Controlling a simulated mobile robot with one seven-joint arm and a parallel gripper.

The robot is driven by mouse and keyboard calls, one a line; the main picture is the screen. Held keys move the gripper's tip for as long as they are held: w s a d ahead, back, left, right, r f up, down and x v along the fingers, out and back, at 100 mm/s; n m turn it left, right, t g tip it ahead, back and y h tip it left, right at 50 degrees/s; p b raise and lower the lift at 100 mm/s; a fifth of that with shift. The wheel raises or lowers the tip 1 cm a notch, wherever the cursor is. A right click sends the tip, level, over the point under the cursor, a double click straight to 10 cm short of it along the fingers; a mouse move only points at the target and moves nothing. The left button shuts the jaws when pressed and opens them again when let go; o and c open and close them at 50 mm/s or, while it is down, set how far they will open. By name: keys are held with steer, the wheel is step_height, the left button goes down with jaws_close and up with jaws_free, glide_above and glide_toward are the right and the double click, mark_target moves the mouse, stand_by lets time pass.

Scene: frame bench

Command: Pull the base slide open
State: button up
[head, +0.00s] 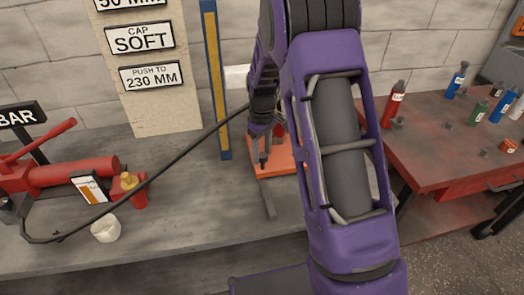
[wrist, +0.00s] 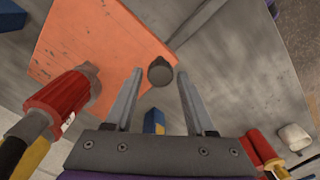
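An orange base plate (head: 270,168) lies on the grey bench, partly hidden behind my arm. It fills the upper left of the wrist view (wrist: 95,45). A dark round knob (wrist: 160,72) sits at the plate's edge in the wrist view, between and just beyond my fingertips. My gripper (wrist: 159,73) is open, with a finger on each side of the knob and visible gaps. In the head view my gripper (head: 263,163) points down over the plate's left part. A thin grey bar (head: 267,200) extends from the plate toward the bench front; which part slides is unclear.
A blue-yellow post (head: 215,80) stands behind. A red table (head: 450,140) with bottles is at right. The front bench is mostly clear.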

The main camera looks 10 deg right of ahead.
jaws_close()
stand_by(1.1)
